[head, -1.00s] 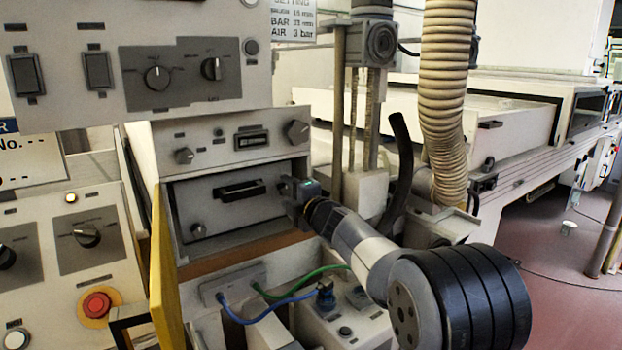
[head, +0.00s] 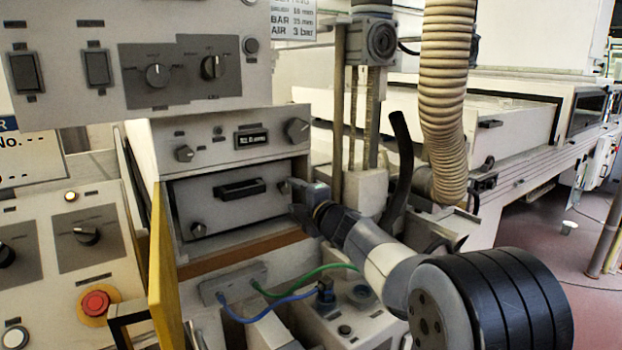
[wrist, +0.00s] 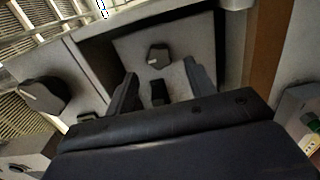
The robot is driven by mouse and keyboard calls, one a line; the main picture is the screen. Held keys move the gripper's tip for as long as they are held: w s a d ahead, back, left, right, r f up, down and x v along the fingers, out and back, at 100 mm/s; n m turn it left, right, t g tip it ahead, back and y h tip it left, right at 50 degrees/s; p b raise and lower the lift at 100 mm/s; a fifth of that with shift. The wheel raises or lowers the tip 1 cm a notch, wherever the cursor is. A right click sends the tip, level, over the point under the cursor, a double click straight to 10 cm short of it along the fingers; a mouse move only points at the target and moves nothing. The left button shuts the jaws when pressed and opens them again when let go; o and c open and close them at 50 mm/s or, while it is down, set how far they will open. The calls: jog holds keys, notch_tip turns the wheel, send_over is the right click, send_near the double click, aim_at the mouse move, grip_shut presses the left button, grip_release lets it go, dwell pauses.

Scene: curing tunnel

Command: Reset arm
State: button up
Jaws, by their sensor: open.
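My gripper (head: 284,187) is at the right side of the grey drawer-like unit (head: 222,208), close to its front, in the head view. In the wrist view my gripper (wrist: 160,88) has its two fingers spread apart, with nothing held between them. The unit's panel (wrist: 178,50) with a dark knob (wrist: 158,56) lies beyond the fingers. A small dark part shows between the fingers; I cannot tell what it is. The fingertips appear apart from the panel, but the exact gap is unclear.
A yellow door edge (head: 165,265) stands open at the left of the unit. Blue and green cables (head: 290,285) run below my arm. A ribbed hose (head: 444,100) and a black curved tube (head: 399,165) stand to the right. A red button (head: 95,303) is at lower left.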

aim_at(287, 187)
jog(key=v, duration=0.7)
jog(key=x, duration=1.1)
jog(key=shift+p, duration=0.35)
jog(key=shift+w+a+r+m+p, duration=0.2)
jog(key=shift+w+m+p, duration=0.1)
jog(key=shift+p, duration=0.1)
jog(key=shift+s+m+p, duration=0.15)
jog(key=shift+m+p, duration=0.55)
jog(key=shift+m, duration=0.4)
jog(key=m+p, duration=0.2)
jog(key=m, duration=0.1)
jog(key=shift+d+r+m, duration=0.1)
jog(key=shift+m, duration=0.2)
jog(key=m+p, duration=0.3)
jog(key=m, duration=0.1)
jog(key=m+p, duration=0.3)
jog(key=shift+r+m, duration=0.1)
jog(key=shift+m, duration=0.2)
jog(key=m+p, duration=0.3)
jog(key=shift+d+m+p, duration=0.1)
jog(key=shift+m+p, duration=0.25)
jog(key=shift+m, duration=0.35)
jog(key=shift+s+d+f, duration=0.15)
jog(key=shift+d+f, duration=0.05)
jog(key=shift+f, duration=0.1)
jog(key=shift+s+d, duration=0.15)
jog(key=shift+s, duration=0.05)
jog(key=shift+r, duration=0.1)
